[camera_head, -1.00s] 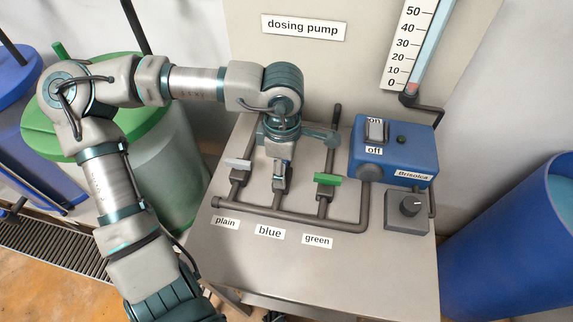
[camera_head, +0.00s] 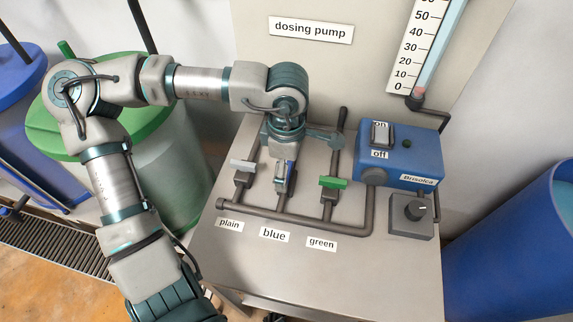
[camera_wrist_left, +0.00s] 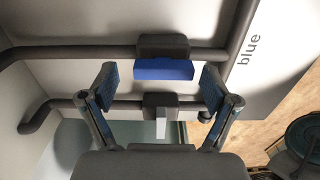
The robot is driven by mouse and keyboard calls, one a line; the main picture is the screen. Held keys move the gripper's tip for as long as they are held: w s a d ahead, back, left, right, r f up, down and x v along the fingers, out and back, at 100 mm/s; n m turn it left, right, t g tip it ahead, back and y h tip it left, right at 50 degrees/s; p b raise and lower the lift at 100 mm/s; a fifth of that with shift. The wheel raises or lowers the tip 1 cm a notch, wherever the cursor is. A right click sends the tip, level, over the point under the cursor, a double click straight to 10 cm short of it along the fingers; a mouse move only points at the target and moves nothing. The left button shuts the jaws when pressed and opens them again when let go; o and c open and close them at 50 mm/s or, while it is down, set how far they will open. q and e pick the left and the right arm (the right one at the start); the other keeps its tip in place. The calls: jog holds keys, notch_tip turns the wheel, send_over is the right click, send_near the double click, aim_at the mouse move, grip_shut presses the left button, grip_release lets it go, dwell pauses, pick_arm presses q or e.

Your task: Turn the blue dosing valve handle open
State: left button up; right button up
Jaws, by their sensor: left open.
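The blue valve handle (camera_wrist_left: 164,70) shows in the wrist view on its dark valve body (camera_wrist_left: 163,46). It appears to lie along its pipe. My left gripper (camera_wrist_left: 161,86) is open, one finger on each side of the handle, with a visible gap to both its ends. In the head view the left gripper (camera_head: 284,176) hangs over the middle pipe, behind the "blue" label (camera_head: 274,235), and largely hides the valve. My right gripper is not in view.
The white plain handle (camera_head: 243,165) and green handle (camera_head: 333,182) stand close on either side, both across their pipes. The blue pump box (camera_head: 398,150) and a grey knob box (camera_head: 410,215) are to the right. The front of the bench (camera_head: 320,270) is clear.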

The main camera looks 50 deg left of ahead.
pick_arm(q)
notch_tip(320, 180, up, 12)
dwell(0.4)
jog(key=shift+a+f, duration=0.1)
dwell(0.4)
